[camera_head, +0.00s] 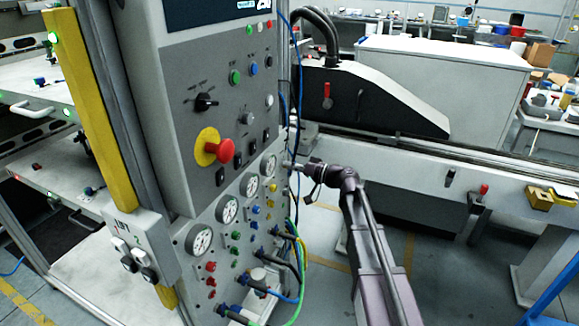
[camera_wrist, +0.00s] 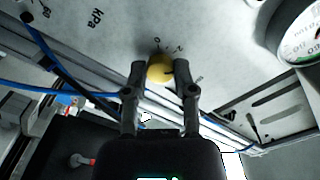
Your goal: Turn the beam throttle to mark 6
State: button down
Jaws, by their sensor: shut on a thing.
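A round yellow knob (camera_wrist: 160,69), which I take to be the beam throttle, shows in the wrist view on a pale panel with printed scale marks around its upper side. A 0 is readable; the other marks are small, and I cannot tell which one the knob points to. My gripper (camera_wrist: 161,72) has one finger on each side of the knob and is shut on it. In the head view my gripper (camera_head: 291,165) reaches the right edge of the grey control panel (camera_head: 185,70), beside the gauges. The knob cannot be made out there.
A red mushroom button (camera_head: 222,151) on a yellow disc sticks out from the panel. Round gauges (camera_head: 227,209) run below it. Blue, green and black cables (camera_head: 297,262) hang at the panel's lower right. A blue cable (camera_wrist: 60,90) crosses behind my fingers in the wrist view.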

jog(key=shift+w+m, duration=0.1)
jog(key=shift+m, duration=7.9)
jog(key=shift+c, duration=2.2)
grip_release()
jog(key=shift+d, duration=0.1)
jog(key=v, duration=1.2)
